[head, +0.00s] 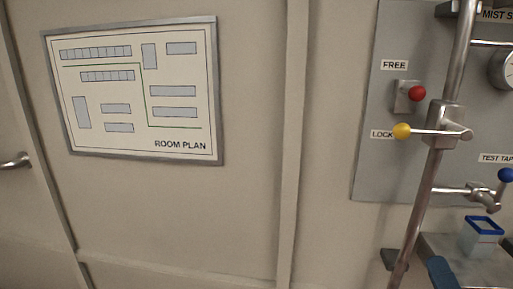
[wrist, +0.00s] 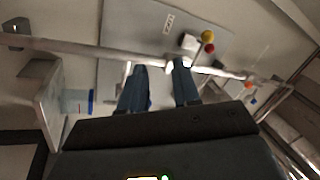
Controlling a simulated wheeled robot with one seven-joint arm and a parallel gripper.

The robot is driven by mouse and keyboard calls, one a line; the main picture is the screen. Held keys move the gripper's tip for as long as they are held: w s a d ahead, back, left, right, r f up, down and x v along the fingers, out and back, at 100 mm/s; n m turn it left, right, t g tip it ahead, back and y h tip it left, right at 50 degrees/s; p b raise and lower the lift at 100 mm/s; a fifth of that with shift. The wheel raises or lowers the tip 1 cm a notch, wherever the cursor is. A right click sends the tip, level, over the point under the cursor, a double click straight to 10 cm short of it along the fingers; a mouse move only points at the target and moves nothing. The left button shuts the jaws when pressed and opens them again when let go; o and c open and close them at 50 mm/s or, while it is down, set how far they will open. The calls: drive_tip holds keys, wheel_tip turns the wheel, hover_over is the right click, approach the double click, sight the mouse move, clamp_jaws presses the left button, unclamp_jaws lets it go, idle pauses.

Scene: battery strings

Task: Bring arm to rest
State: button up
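My gripper (wrist: 157,76) shows in the wrist view with its two blue fingers apart and nothing visible held between them. A metal pipe crosses the picture beyond the fingertips; I cannot tell the distance to it. In the head view only a blue piece, which looks like a finger of my gripper (head: 441,273), shows at the bottom right edge, left of a blue-rimmed clear container (head: 481,238). The rest of my arm is out of the head view.
The grey wall panel (head: 376,165) carries a red knob (head: 417,93) and a blue-knobbed tap (head: 505,175). The upright pipe (head: 464,55) stands before it, with a yellow-knobbed lever (head: 402,131) at the LOCK label. The container stands on a shelf. A room plan (head: 135,92) hangs left.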

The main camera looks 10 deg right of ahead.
drive_tip(key=s+a+f+n+g+y, duration=0.1)
drive_tip(key=s+a+f+n+g, duration=0.1)
drive_tip(key=s, duration=0.7)
drive_tip(key=s+a+f+n+g+y, duration=0.2)
drive_tip(key=s+a+f+n, duration=0.2)
drive_tip(key=s+n, duration=0.3)
drive_tip(key=s+a+f+n+g+y, duration=0.1)
drive_tip(key=s+a+n, duration=0.3)
drive_tip(key=s, duration=0.7)
drive_tip(key=shift+s+f+n+g, duration=0.4)
drive_tip(key=shift+f+n+g, duration=0.2)
drive_tip(key=shift+f, duration=0.3)
